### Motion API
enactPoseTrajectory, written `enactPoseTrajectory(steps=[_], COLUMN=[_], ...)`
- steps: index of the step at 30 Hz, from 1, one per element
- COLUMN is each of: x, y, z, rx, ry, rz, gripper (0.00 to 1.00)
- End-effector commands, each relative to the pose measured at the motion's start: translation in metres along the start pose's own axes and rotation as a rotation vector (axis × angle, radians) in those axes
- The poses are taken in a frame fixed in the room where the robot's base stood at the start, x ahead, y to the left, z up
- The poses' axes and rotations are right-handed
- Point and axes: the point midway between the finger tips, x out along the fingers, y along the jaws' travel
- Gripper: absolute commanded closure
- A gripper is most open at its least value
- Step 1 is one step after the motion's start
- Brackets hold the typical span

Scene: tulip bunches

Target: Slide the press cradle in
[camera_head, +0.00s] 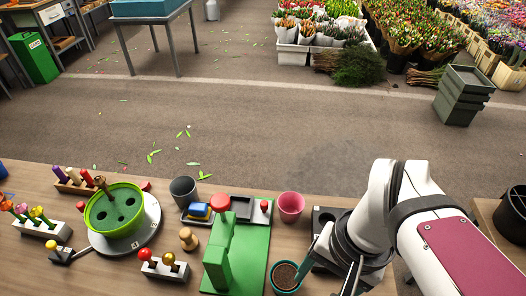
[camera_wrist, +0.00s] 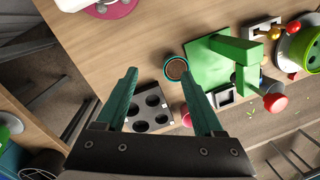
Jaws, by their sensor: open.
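A green press (camera_head: 217,250) stands on a green base plate, with a red knob (camera_head: 220,202) on top of its column. A dark frame-like tray (camera_head: 240,206), which looks like the press cradle, lies at the far end of the plate beside a red knob (camera_head: 264,206). The press column (camera_wrist: 246,75) and the dark frame (camera_wrist: 226,98) also show in the wrist view, right of my fingers. My gripper (camera_wrist: 159,76) is open and empty, above the table near the holed block, apart from the press and cradle. In the head view my arm partly hides it.
A dark block with holes (camera_wrist: 152,120) and a soil-filled pot (camera_head: 286,276) are near my gripper. A pink pot (camera_head: 291,205) stands right of the cradle. Left are a wooden peg (camera_head: 188,239), a grey cup (camera_head: 184,189) and a green turntable bowl (camera_head: 113,210).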

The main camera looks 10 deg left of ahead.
Motion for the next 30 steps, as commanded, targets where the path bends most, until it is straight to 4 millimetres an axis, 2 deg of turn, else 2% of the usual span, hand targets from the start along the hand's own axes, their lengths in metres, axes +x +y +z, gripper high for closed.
enactPoseTrajectory(steps=[3, 6, 9, 12, 15, 19, 27, 30], x=[-0.017, -0.005, 0.021, 0.042, 0.053, 0.073, 0.152, 0.176], y=[-0.066, -0.130, -0.181, -0.212, -0.223, -0.221, -0.212, -0.209], z=[-0.080, -0.139, -0.177, -0.195, -0.202, -0.203, -0.210, -0.212], rx=[-0.078, -0.138, -0.182, -0.209, -0.218, -0.219, -0.218, -0.217], ry=[0.008, 0.026, 0.045, 0.060, 0.067, 0.065, 0.065, 0.065], rz=[0.045, 0.080, 0.104, 0.116, 0.122, 0.123, 0.123, 0.122], gripper=[0.41, 0.41, 0.41, 0.41, 0.41, 0.41, 0.41, 0.41])
